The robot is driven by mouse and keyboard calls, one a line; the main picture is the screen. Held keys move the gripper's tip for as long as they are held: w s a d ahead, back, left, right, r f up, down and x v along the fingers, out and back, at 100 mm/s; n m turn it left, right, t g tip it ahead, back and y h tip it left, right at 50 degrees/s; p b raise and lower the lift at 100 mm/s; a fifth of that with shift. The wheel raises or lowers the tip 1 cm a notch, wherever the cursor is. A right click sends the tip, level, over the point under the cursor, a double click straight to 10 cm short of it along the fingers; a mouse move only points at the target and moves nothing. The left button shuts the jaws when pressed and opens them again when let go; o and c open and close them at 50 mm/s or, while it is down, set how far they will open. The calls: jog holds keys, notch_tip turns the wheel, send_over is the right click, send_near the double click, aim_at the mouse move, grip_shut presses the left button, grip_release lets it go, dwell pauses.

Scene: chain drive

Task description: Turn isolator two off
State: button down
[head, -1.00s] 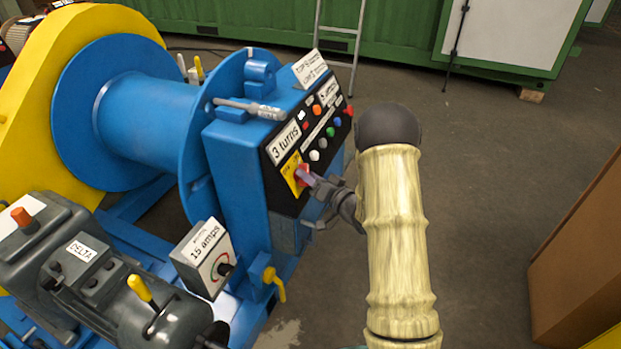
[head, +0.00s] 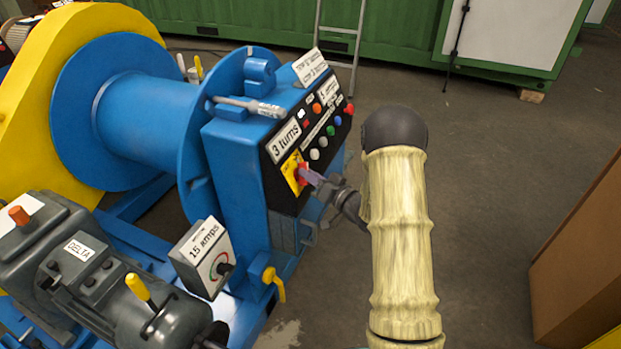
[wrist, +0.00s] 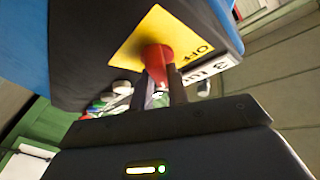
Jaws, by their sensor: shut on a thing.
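The isolator is a red rotary handle (head: 301,173) on a yellow plate (head: 291,174), low on the black front panel of the blue control box. In the wrist view the red handle (wrist: 157,60) sits between my fingers, and the yellow plate (wrist: 160,35) behind it shows the letters "OFF". My gripper (head: 314,180) reaches the handle from the right and is shut on it; the fingers (wrist: 160,88) hide part of the handle. Which position the handle points to is hard to tell. I cannot read an isolator number on the plate.
Coloured buttons (head: 330,131) sit above the handle, with a "3 turns" label (head: 286,139) beside them. A "15 amps" dial box (head: 203,257) and a yellow-handled valve (head: 273,283) stand lower down. A brown box (head: 580,255) is at the right. The floor between is clear.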

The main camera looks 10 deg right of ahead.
jog(key=n+g+y+b, duration=0.2)
jog(key=n+g, duration=0.2)
jog(key=n, duration=0.3)
jog(key=n+g+y+b, duration=0.1)
jog(key=n+g+y, duration=0.2)
jog(key=n, duration=0.5)
jog(key=n+g+y+b, duration=0.2)
jog(key=n+g, duration=0.2)
jog(key=n, duration=0.4)
jog(key=shift+w+d+g+b, duration=0.35)
jog(key=shift+w+g, duration=0.05)
jog(key=shift+n, duration=0.3)
jog(key=c, duration=1.4)
grip_release()
jog(key=shift+o, duration=0.2)
jog(key=p+v, duration=0.3)
jog(key=v, duration=1.4)
jog(key=shift+d+f+p, duration=0.25)
jog(key=shift+f+p, duration=0.05)
